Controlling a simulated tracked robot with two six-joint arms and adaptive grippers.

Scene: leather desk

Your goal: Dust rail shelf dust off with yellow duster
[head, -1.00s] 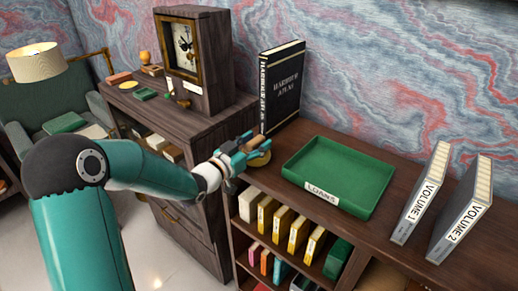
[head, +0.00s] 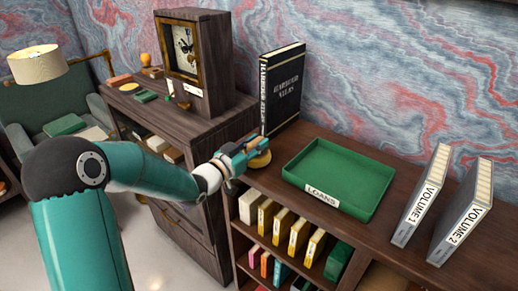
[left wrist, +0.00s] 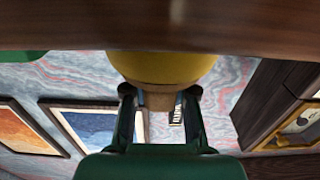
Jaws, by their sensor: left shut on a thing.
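My left gripper (head: 244,156) is at the left end of the low shelf's top (head: 292,133), in front of the black atlas. No dust can be made out. My right gripper is not in view.
A green tray marked LOANS (head: 340,172) lies right of the duster. The upright atlas (head: 283,88) stands behind; Volume 1 (head: 422,195) and Volume 2 (head: 462,212) stand at the right. A dark cabinet with a clock (head: 187,50) is at the left. Bare wood lies between tray and volumes.

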